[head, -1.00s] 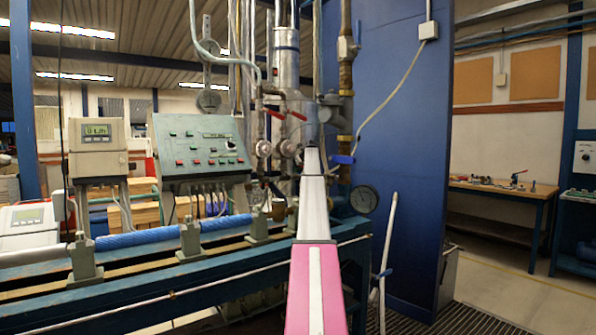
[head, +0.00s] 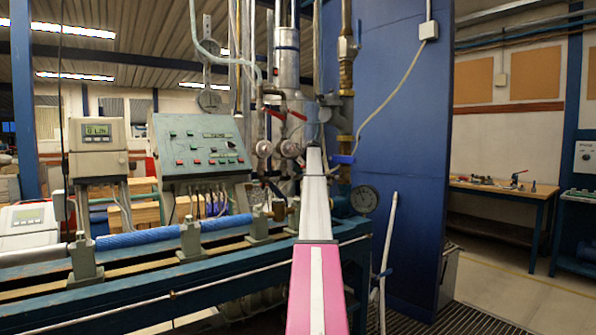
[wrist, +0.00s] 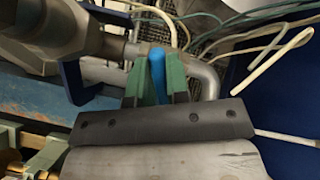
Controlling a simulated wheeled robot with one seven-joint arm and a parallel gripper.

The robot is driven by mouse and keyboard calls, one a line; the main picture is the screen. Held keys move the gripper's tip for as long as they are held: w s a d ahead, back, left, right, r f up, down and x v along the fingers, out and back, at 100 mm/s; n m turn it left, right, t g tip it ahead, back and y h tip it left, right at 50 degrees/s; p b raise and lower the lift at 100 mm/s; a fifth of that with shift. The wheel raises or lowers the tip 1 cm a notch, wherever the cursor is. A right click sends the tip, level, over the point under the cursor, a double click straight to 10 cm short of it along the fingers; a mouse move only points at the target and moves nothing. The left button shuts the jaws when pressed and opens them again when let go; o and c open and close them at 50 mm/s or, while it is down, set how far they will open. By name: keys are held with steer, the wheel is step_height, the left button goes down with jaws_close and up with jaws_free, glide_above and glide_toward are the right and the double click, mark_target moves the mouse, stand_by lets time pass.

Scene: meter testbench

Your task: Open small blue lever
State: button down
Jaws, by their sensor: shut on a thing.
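A small bright blue lever (wrist: 158,75) stands upright between the two green fingers of my gripper (wrist: 159,82) in the wrist view. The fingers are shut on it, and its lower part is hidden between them. In the head view my white and pink arm reaches up to the pipework and hides most of the gripper. A blue handle (head: 342,159) shows just right of the arm's far end in that view. I cannot tell whether it is the same lever.
Two red handles (head: 298,115) sit on the pipes above the arm's end. A grey control box (head: 199,146) stands left. Pipes and loose hoses crowd around the gripper in the wrist view.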

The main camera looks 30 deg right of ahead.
steer(key=shift+n, duration=0.6)
steer(key=c, duration=1.1)
jaws_free()
steer(key=shift+s, duration=0.1)
steer(key=v, duration=1)
steer(key=shift+s+r, duration=0.15)
steer(key=shift+r, duration=0.2)
steer(key=shift+d, duration=0.15)
